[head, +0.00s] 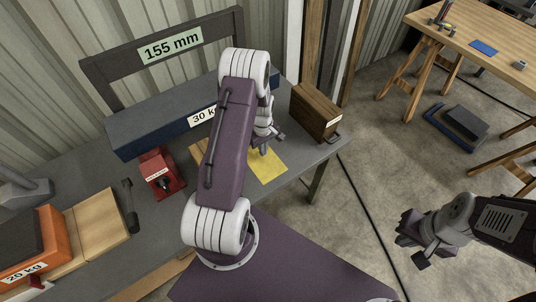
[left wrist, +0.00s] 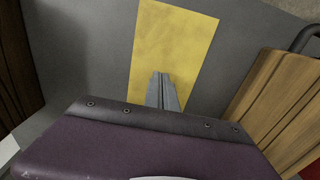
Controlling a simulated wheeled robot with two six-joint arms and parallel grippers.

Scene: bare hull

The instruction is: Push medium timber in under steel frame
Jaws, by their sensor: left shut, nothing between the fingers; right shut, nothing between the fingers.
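The steel frame (head: 105,70) is a dark upright frame labelled "155 mm" at the back of the grey bench. A brown timber block (head: 316,108) with a small white label, too small to read, stands at the bench's right end. Another piece of wood (head: 197,152) is mostly hidden by my left arm. My left gripper (head: 272,143) is shut and empty above a yellow sheet (head: 268,167). My right gripper (head: 408,248) is shut and empty over the floor.
A dark blue "30 kg" beam (head: 155,122) lies before the frame. A red jack-like device (head: 160,174), a dark tool (head: 130,205), light boards (head: 95,228) and an orange "20 kg" block (head: 52,238) are on the left. A wooden workbench (head: 490,50) stands far right.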

